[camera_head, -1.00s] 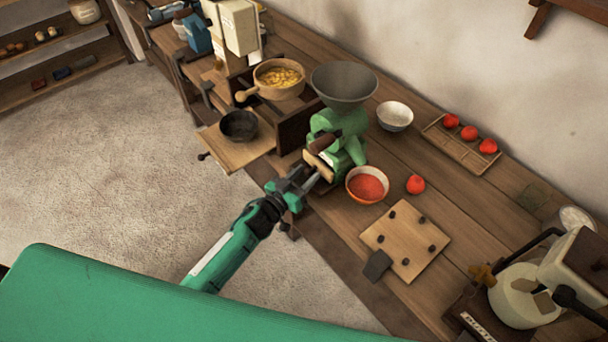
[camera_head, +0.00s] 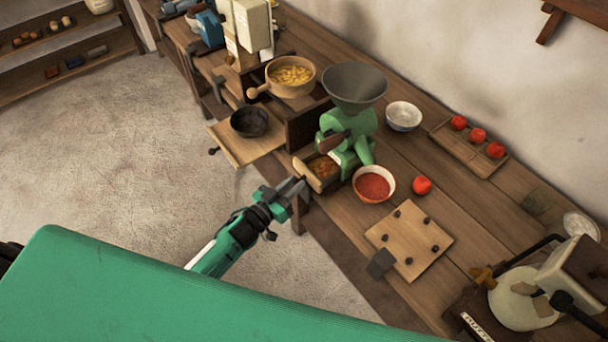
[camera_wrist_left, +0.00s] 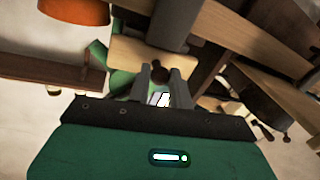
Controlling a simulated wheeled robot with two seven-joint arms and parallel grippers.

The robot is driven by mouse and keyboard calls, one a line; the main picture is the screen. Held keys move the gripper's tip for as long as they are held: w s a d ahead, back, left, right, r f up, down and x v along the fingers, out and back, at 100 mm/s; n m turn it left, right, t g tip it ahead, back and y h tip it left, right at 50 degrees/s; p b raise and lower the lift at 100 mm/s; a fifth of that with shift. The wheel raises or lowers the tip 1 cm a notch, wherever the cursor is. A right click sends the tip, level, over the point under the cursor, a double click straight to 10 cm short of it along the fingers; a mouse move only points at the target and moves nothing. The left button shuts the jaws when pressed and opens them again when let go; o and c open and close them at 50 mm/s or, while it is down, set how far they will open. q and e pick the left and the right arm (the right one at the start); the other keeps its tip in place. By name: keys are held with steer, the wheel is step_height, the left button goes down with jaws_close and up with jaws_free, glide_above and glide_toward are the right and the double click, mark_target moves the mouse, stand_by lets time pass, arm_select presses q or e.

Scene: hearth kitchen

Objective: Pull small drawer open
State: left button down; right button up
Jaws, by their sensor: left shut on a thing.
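The small drawer (camera_head: 308,175) is a light wooden box at the foot of the green mill (camera_head: 345,130). It stands pulled out toward me, and orange-brown contents show inside. My left gripper (camera_head: 301,186) is at the drawer's front, shut on its knob. In the left wrist view the drawer's pale front (camera_wrist_left: 135,50) shows, with the dark round knob (camera_wrist_left: 160,74) between the fingertips of my left gripper (camera_wrist_left: 162,78). The fingers hide part of the knob in the head view. My right gripper is not in view.
An orange-rimmed bowl of red powder (camera_head: 374,184) stands just right of the drawer. A pulled-out board (camera_head: 240,148) with a dark bowl (camera_head: 249,122) juts out to the left. A pegged board (camera_head: 410,238) lies to the right. The floor before the bench is clear.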

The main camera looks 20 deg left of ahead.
arm_select(q)
steer(key=shift+s+a, duration=0.1)
steer(key=c, duration=1.3)
jaws_free()
steer(key=shift+o, duration=0.2)
steer(key=b+v, duration=0.3)
steer(key=v, duration=1.1)
